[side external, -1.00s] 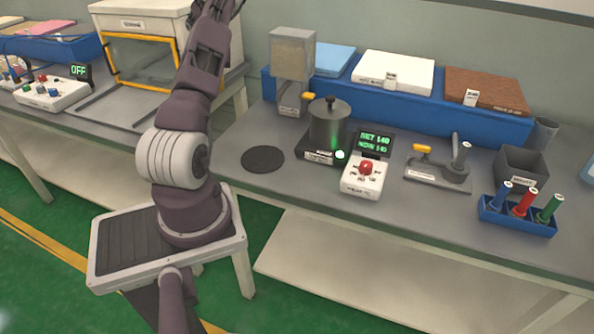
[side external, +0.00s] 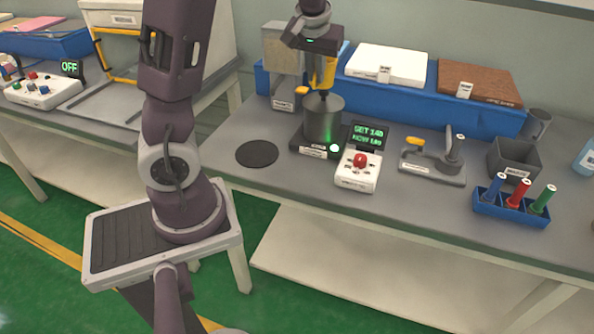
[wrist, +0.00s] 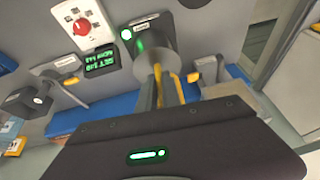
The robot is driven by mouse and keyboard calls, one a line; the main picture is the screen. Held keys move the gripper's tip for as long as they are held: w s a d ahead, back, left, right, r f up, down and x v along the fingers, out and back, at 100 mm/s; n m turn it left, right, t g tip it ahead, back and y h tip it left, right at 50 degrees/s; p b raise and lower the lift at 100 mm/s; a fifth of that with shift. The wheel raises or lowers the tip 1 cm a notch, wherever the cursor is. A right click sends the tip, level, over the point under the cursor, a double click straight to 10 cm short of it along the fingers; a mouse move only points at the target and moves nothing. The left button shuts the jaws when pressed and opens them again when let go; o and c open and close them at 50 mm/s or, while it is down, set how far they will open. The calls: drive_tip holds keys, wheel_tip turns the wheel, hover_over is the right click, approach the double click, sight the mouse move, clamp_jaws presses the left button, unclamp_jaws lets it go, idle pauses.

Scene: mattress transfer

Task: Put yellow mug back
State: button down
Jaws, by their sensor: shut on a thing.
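No yellow mug shows in either view. My gripper (side external: 323,93) points down at the top of a grey metal pot (side external: 323,120) on a small dark heater base (side external: 303,147). Its yellow-edged fingers are shut on the pot's lid knob, which they mostly hide. In the wrist view my gripper (wrist: 168,75) reaches to the top of the same pot (wrist: 150,48). The lid appears to be still on the pot; I see no clear gap beneath it.
A control box (side external: 358,170) with a red knob and green display stands right of the pot. A round dark pad (side external: 257,153) lies left of it. A hopper (side external: 283,60) stands behind. A press (side external: 433,162), grey bin (side external: 514,160) and blue rack (side external: 511,207) are further right.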

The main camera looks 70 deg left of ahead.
drive_tip(key=w+d+f+m+t+h, duration=0.1)
drive_tip(key=w+d+f+m, duration=0.2)
drive_tip(key=d, duration=0.7)
drive_tip(key=w+d+f+m+t+h, duration=0.15)
drive_tip(key=d+f+m, duration=0.25)
drive_tip(key=d, duration=0.6)
drive_tip(key=s+a+f+n+g+y, duration=0.1)
drive_tip(key=s+a+n+g, duration=0.4)
drive_tip(key=n, duration=0.8)
drive_tip(key=s+a+f+n+g+y, duration=0.15)
drive_tip(key=a+n+g, duration=0.25)
drive_tip(key=a+n, duration=0.55)
drive_tip(key=d+f+n, duration=0.1)
drive_tip(key=f, duration=0.2)
drive_tip(key=d+f+n, duration=0.1)
drive_tip(key=f, duration=0.2)
drive_tip(key=d+f+n, duration=0.1)
drive_tip(key=f, duration=0.2)
drive_tip(key=shift+s+f+t+h, duration=0.15)
drive_tip(key=shift+s+t+h, duration=0.1)
drive_tip(key=shift+s+h, duration=0.15)
drive_tip(key=shift+f, duration=0.1)
